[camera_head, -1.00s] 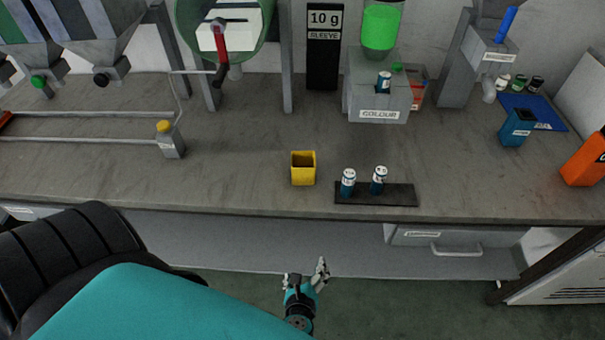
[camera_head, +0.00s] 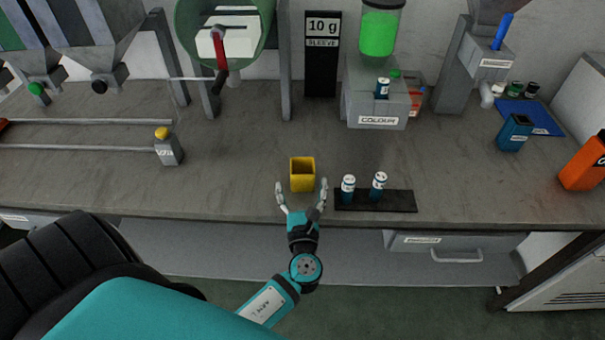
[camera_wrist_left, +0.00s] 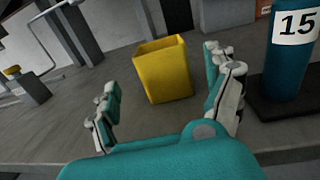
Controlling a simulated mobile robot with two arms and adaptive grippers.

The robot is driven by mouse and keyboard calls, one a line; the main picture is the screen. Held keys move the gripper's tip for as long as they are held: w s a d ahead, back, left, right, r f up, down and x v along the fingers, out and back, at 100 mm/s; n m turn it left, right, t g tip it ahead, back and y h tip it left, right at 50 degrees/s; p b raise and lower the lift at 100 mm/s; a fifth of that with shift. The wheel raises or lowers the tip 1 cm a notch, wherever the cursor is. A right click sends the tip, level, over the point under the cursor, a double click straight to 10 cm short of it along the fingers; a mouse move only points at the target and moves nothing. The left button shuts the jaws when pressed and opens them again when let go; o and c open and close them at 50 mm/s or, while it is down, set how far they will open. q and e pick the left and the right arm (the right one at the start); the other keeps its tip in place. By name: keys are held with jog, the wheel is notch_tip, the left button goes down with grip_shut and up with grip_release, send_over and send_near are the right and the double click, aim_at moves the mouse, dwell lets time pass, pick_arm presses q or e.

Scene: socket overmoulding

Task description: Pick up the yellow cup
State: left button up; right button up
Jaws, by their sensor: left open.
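The yellow cup (camera_head: 302,175) is square, open at the top and upright on the grey bench near its front edge. My left gripper (camera_head: 301,190) is open in front of the cup, with its fingers pointing toward it. In the left wrist view the cup (camera_wrist_left: 163,70) stands ahead, between and beyond the spread fingertips of the gripper (camera_wrist_left: 165,90). The fingers do not appear to touch it. My right gripper is in neither view.
A dark tray (camera_head: 402,203) with two numbered blue-and-white cylinders (camera_head: 379,185) lies close to the right of the cup. A grey COLOUR box (camera_head: 375,106) stands behind. The bench left of the cup is clear as far as a small yellow-topped block (camera_head: 167,150).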

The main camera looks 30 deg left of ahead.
aim_at(303, 180)
pick_arm(q)
jog(key=p+x, duration=0.1)
jog(key=x, duration=0.4)
jog(key=shift+w+r, duration=0.1)
jog(key=shift+w, duration=0.4)
jog(key=c, duration=1.1)
